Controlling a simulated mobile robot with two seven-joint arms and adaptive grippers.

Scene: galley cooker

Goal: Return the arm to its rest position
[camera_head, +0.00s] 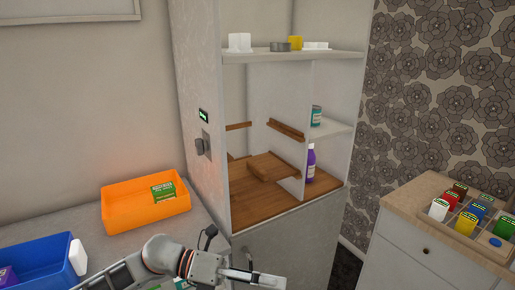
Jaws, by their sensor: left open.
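My left arm comes in along the bottom of the head view. Part of the gripper is cut off by the picture's bottom edge. My right gripper is not in this view.
A tall open cabinet (191,60) stands at the centre, holding wooden parts, a purple bottle (310,164) and a teal can (316,116). An orange bin (140,207) and a blue bin (42,262) sit on the left counter. A tray of colored boxes (466,223) is right.

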